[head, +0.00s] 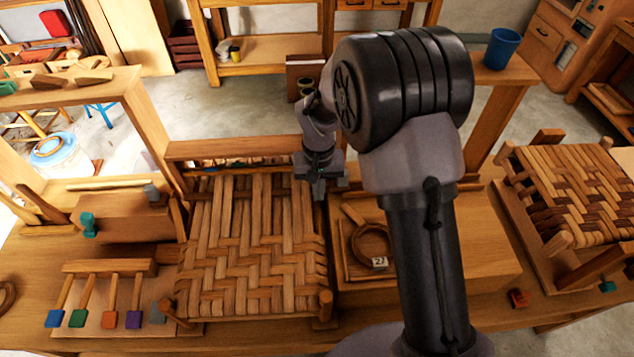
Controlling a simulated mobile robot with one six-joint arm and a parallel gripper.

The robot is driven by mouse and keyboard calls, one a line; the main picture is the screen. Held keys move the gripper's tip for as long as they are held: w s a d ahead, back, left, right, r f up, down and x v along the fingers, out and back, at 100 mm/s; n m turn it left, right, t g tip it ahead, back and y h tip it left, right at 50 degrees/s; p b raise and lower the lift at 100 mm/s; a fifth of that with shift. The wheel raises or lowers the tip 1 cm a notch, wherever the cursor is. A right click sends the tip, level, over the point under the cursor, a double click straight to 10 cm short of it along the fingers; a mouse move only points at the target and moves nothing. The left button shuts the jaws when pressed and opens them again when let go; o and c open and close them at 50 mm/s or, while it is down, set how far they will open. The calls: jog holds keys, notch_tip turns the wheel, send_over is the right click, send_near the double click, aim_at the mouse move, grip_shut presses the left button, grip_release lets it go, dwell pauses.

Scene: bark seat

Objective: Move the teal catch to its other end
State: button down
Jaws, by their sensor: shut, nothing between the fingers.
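A teal piece (88,224), upright with a knobbed top, stands at the front left of a wooden block (125,218) on the left of the bench. A second, smaller teal piece (608,287) lies low at the far right, by the frame of another woven seat. I cannot tell for sure which of them is the catch. My gripper (320,190) points down near the back right corner of the large woven seat (252,245), with its fingers shut and empty. It is apart from both teal pieces. My arm hides part of the bench on the right.
A rack of several coloured-tipped tools (107,315) lies at the front left. A tray with a coiled strip (370,244) sits right of the seat. A grey knob (152,192) stands at the block's back right. A red piece (518,298) lies front right.

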jog(key=shift+w+r+p, duration=0.15)
jog(key=shift+w+p, duration=0.65)
jog(key=shift+w, duration=1.3)
jog(key=shift+w+f, duration=0.2)
jog(key=shift+w, duration=0.1)
jog(key=shift+s+r, duration=0.1)
jog(key=shift+r, duration=0.4)
jog(key=r+p, duration=0.1)
jog(key=r, duration=0.1)
jog(key=s+r+p, duration=0.1)
jog(key=r+p, duration=0.1)
jog(key=r, duration=0.1)
jog(key=r+p, duration=0.2)
jog(key=shift+s+r, duration=0.2)
jog(key=shift+s, duration=0.1)
jog(key=shift+f, duration=0.1)
